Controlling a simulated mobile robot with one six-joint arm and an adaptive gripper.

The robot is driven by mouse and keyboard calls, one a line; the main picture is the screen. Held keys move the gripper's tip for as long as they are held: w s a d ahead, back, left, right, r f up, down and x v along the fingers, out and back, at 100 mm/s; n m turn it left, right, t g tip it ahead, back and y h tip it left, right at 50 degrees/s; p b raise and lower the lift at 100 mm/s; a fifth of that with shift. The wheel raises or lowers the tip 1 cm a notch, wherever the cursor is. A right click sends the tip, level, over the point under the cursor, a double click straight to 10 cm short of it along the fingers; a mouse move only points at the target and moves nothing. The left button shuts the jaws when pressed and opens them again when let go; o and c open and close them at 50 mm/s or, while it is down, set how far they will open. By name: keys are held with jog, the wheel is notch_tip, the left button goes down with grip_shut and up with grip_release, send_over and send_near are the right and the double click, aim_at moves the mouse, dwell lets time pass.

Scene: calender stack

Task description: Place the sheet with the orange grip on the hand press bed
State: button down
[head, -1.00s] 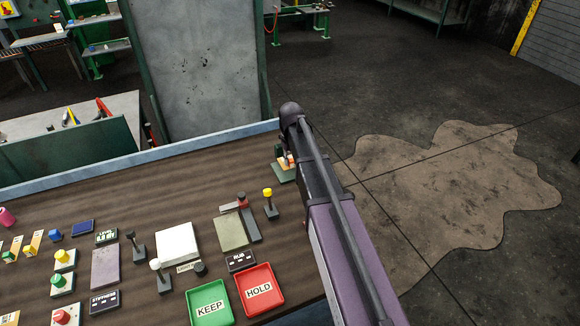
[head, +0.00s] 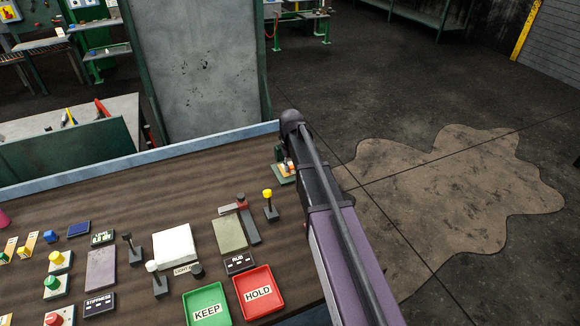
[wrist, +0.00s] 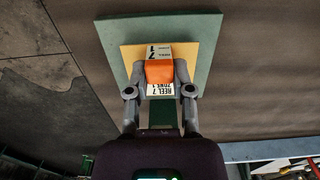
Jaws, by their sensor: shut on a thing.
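My gripper (wrist: 160,74) is shut on the orange grip (wrist: 160,73) of a pale yellow sheet (wrist: 132,56) in the wrist view. White labels reading "REEL 7" sit at the grip's near and far ends. The sheet is over a larger green plate (wrist: 205,30), which looks like the hand press bed; I cannot tell whether they touch. In the head view, the green base (head: 280,180) stands at the table's far right corner, with a bit of orange above it. My arm hides most of it and the gripper.
A yellow-knobbed post (head: 268,205) and a grey-green pad (head: 229,235) stand near my arm. Green KEEP (head: 206,305) and red HOLD (head: 258,293) trays lie at the front. Several knobbed sheets are at the left. The table's back strip (head: 150,185) is clear.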

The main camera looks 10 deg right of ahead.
jog(key=shift+f, duration=0.25)
jog(key=c, duration=0.5)
grip_release()
jog(key=shift+r, duration=0.15)
notch_tip(320, 180, up, 13)
jog(key=p, duration=1.3)
jog(key=shift+s, duration=0.1)
dwell(0.3)
jog(key=s+m, duration=0.2)
jog(key=s, duration=2.1)
jog(key=shift+a, duration=0.15)
